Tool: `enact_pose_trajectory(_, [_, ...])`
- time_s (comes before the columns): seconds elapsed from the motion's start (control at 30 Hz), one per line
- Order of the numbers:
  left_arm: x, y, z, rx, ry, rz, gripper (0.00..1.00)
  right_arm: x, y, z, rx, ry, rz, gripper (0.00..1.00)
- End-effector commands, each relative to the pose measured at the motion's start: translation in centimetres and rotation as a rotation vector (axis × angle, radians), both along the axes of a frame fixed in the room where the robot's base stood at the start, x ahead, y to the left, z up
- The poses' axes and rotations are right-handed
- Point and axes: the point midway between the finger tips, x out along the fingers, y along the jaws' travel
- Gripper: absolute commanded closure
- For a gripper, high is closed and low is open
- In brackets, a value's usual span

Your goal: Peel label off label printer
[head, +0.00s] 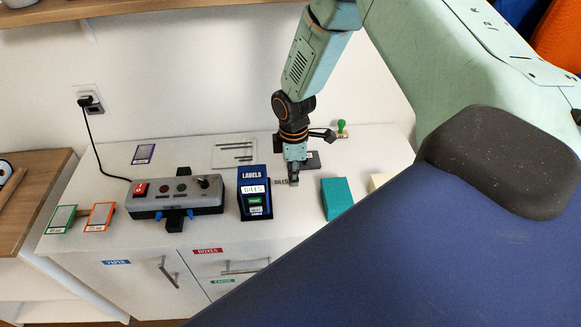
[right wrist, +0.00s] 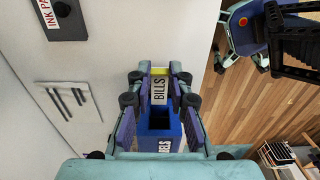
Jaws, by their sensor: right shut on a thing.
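The blue label printer (head: 256,207), marked LABELS, stands upright on the white cabinet top, with BILLS on its white display and a green button below. My right gripper (head: 292,180) is just right of the printer, pointing down. It is shut on a small label (head: 281,183) reading BILLS, which extends left toward the printer. In the right wrist view the label (right wrist: 159,92) lies between the fingers, in front of the blue printer (right wrist: 158,123). I cannot tell whether the label still touches the printer. My left gripper is not in view.
A grey control box (head: 177,199) with a red switch stands left of the printer. A teal box (head: 337,197) and a cream block (head: 378,181) are to the right. A green-handled stamp (head: 341,127) stands behind. Small framed cards lie at the left.

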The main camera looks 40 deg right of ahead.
Motion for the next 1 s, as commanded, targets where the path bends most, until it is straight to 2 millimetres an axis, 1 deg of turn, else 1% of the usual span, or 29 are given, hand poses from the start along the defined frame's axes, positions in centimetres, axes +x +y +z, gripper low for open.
enact_pose_trajectory(1.0, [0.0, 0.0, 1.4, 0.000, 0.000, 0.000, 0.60, -1.0, -1.8, 0.1, -0.001, -0.001, 0.000, 1.00])
